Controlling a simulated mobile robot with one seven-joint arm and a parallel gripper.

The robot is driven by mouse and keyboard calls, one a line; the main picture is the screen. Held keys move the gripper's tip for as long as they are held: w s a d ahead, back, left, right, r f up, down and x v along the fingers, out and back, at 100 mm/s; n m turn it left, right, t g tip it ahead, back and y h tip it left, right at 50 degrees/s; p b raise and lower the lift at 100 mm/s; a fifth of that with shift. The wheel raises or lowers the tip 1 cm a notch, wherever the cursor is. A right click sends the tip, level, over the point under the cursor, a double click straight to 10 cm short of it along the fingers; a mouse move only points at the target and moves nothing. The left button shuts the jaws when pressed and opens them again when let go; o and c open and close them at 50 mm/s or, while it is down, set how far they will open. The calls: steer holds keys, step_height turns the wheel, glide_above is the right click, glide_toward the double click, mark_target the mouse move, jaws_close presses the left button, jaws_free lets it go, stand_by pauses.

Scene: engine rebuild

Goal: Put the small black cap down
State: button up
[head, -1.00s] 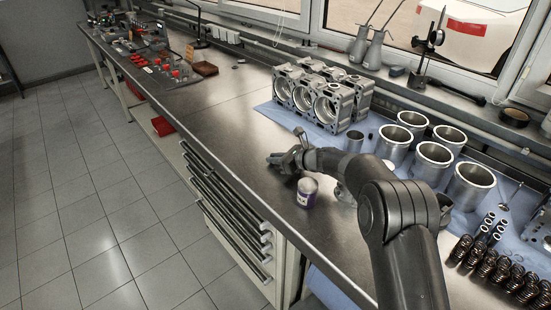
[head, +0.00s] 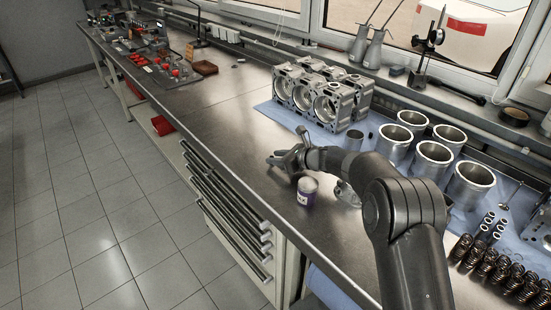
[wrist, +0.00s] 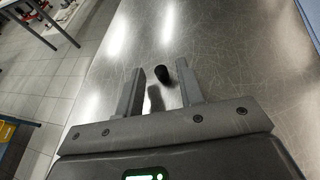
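The small black cap (wrist: 162,74) shows in the wrist view as a short dark cylinder on the steel workbench (wrist: 225,45), between and slightly beyond my fingertips. Gaps show on both sides of it, and it sits nearer the right finger. My gripper (wrist: 160,88) is open around it, low over the bench. A dark streak, a shadow or reflection, lies on the bench just below the cap. In the head view my gripper (head: 276,160) is near the bench's front edge; I cannot make out the cap there.
An engine block (head: 322,97) and several metal cylinder liners (head: 433,158) stand on a blue mat behind. Springs (head: 496,268) lie at the right. The bench left of my gripper is clear.

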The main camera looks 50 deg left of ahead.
steer(key=v, duration=1.1)
steer(key=shift+w+d, duration=0.1)
steer(key=shift+w+d+r, duration=0.1)
steer(key=shift+d+r, duration=0.1)
steer(key=shift+d, duration=0.05)
steer(key=d+r+n+t+h, duration=0.25)
steer(key=d+r, duration=0.25)
steer(key=d, duration=0.6)
steer(key=d+r+n+t+h, duration=0.1)
steer(key=d+r+n, duration=0.35)
steer(key=d, duration=0.75)
steer(key=d+r+n+t+h, duration=0.1)
steer(key=d+r+n+h, duration=0.1)
steer(key=d+r, duration=0.65)
steer(key=s+d+f+n+t+h, duration=0.1)
steer(key=s+d+n+h, duration=0.1)
steer(key=s+d, duration=0.4)
steer(key=s+d+f+n+t+h, duration=0.1)
steer(key=s+d, duration=0.5)
steer(key=d, duration=1)
steer(key=s+d+f+n+t+h, duration=0.1)
steer(key=s+d+n+t+h, duration=0.1)
steer(key=s+d, duration=0.4)
steer(key=d+n+h, duration=0.1)
steer(key=d+h, duration=0.1)
steer(key=d, duration=0.3)
steer(key=shift+s+d+f, duration=0.25)
steer(key=shift+f, duration=0.1)
steer(key=shift+o, duration=0.6)
steer(key=shift+t+h, duration=0.25)
